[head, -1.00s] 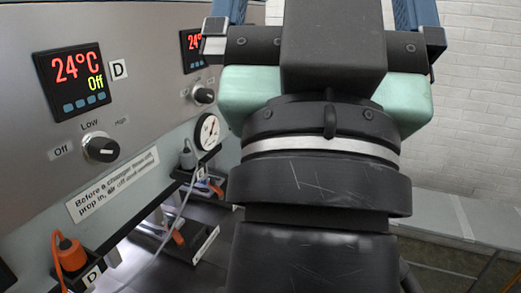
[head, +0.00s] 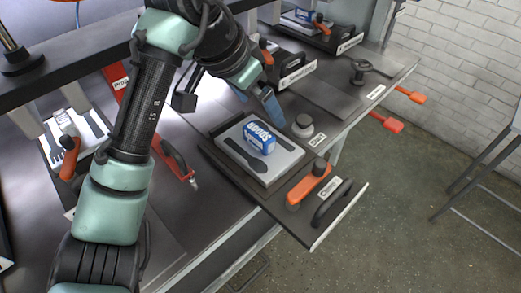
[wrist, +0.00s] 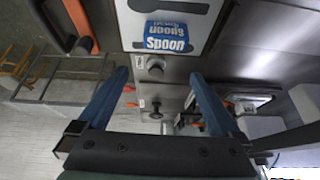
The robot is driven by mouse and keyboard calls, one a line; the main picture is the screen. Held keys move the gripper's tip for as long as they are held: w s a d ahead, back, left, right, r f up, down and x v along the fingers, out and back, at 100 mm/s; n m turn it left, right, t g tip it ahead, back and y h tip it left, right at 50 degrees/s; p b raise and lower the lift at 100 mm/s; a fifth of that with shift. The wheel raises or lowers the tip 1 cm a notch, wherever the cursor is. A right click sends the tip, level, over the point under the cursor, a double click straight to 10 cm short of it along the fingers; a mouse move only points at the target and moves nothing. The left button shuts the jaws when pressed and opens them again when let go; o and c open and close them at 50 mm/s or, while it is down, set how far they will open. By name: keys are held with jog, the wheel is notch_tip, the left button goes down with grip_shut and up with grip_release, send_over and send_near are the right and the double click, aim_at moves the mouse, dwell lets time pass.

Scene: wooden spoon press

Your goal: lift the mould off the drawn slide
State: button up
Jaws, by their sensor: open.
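The mould (head: 284,161), a pale slab with a dark spoon shape, lies flat on the drawn slide (head: 276,204). A blue and white block marked "Spoon" (head: 259,137) sits on top of it. The slide sticks out past the bench front, with an orange lever (head: 307,187) and a black handle (head: 331,204) at its outer end. My gripper (head: 257,104) is open and empty, above and behind the mould. In the wrist view the mould (wrist: 128,27) is at the top edge, partly cut off, beyond my open fingers (wrist: 158,78).
A round knob (head: 303,124) stands just right of the mould. A red bar with a black handle (head: 175,158) lies left of the slide. Another station with a fork-shaped plate (head: 92,125) is further left. Red-orange handles (head: 387,122) jut from the bench edge at right.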

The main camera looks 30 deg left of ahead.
aim_at(259, 131)
jog(key=shift+s+a+f+g, duration=0.25)
jog(key=shift+s+a+f, duration=0.15)
jog(key=shift+f, duration=0.25)
jog(key=shift+s+a+f+g, duration=0.3)
jog(key=shift+s+f, duration=0.15)
jog(key=shift+f, duration=0.15)
jog(key=x, duration=0.4)
jog(key=b+x, duration=0.1)
jog(key=x, duration=0.2)
jog(key=shift+w+r, duration=0.15)
jog(key=shift+w, duration=0.15)
jog(key=shift+c, duration=0.3)
jog(key=shift+r, duration=0.1)
grip_shut()
